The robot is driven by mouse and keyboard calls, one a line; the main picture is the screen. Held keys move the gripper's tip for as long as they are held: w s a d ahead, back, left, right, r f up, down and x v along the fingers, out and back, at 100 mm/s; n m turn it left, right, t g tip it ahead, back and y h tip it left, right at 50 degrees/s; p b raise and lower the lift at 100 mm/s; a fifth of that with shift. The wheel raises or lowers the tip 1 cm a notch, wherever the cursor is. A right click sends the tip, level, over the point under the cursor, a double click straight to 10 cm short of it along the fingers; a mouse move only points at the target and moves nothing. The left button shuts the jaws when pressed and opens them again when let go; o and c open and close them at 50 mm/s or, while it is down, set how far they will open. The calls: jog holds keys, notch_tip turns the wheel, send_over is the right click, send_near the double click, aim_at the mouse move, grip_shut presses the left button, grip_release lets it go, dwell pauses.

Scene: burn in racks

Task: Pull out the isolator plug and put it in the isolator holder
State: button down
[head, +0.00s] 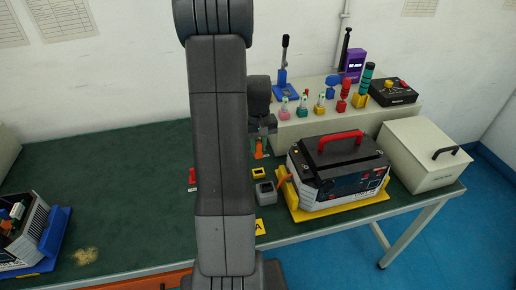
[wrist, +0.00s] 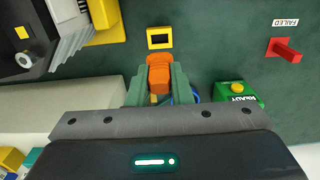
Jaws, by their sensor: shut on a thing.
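My gripper (wrist: 158,88) is shut on an orange plug (wrist: 158,72), held between its green fingers in the wrist view. In the head view the gripper (head: 260,145) and the orange plug (head: 259,152) show just right of my arm, over the green table. A small yellow frame with a dark opening (wrist: 160,38) lies just beyond the plug in the wrist view; it also shows in the head view (head: 260,174). I cannot tell which of these is the isolator holder.
The unit with a red handle (head: 340,170) sits on a yellow tray right of the gripper. A green READY box (wrist: 238,93) and a red piece by a FAILED label (wrist: 285,50) lie on the other side. A shelf with several coloured plugs (head: 315,128) stands behind.

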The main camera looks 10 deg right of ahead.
aim_at(258, 158)
jog(key=shift+f+b, duration=2.2)
jog(key=shift+f, duration=0.7)
jog(key=c, duration=2.1)
grip_release()
grip_shut()
jog(key=shift+f+b, duration=1.05)
jog(key=shift+f, duration=0.2)
jog(key=o, duration=0.9)
grip_release()
